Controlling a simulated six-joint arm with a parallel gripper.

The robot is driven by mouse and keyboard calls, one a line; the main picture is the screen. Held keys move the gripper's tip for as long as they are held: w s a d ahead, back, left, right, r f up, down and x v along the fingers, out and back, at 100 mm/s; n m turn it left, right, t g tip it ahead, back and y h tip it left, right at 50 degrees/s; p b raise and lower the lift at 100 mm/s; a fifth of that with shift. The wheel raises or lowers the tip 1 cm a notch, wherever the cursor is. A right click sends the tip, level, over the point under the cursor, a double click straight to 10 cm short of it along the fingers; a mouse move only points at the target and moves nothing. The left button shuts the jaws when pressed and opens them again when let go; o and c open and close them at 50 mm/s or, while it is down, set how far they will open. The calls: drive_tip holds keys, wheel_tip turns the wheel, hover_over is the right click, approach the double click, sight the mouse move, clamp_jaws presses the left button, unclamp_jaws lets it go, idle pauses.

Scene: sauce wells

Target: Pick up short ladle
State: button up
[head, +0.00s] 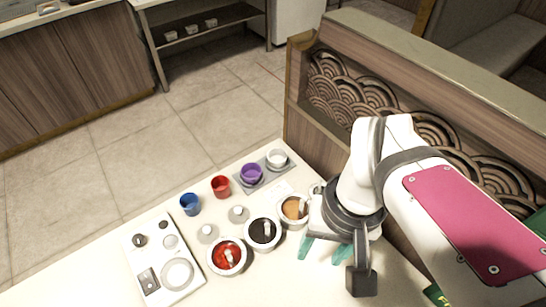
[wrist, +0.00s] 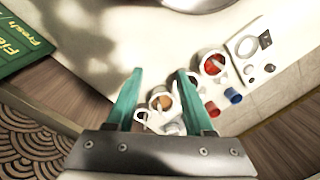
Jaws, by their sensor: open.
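Three white bowls stand on the table: one with red sauce (head: 219,262), one with dark sauce (head: 256,239) and one with brown-orange sauce (head: 287,213). A pale ladle handle shows in each bowl: in the red (head: 228,256), the dark (head: 267,229) and the brown (head: 303,206). I cannot tell which ladle is the short one. My gripper (head: 321,251) is at the right of the bowls, its teal fingers apart and empty. In the wrist view, the brown sauce bowl (wrist: 160,97) appears between the open fingers (wrist: 159,74), and the right finger partly covers the dark bowl.
A blue cup (head: 190,203) and a red cup (head: 221,186) stand behind the bowls. A purple cup (head: 251,174) and a white cup (head: 277,159) sit on a grey tray. A white panel (head: 142,252) lies at left. A wooden partition (head: 318,122) borders the table's right.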

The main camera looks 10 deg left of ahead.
sight(267, 225)
drive_tip(key=w+a+n+h, duration=0.1)
drive_tip(key=w+a+n, duration=0.7)
drive_tip(key=a+n, duration=0.15)
drive_tip(key=f, duration=0.5)
drive_tip(key=w+f, duration=0.1)
drive_tip(key=f, duration=0.3)
drive_tip(key=w+f, duration=0.1)
drive_tip(key=f, duration=0.4)
drive_tip(key=shift+a+f, duration=0.25)
drive_tip(key=shift+f, duration=0.1)
clamp_jaws()
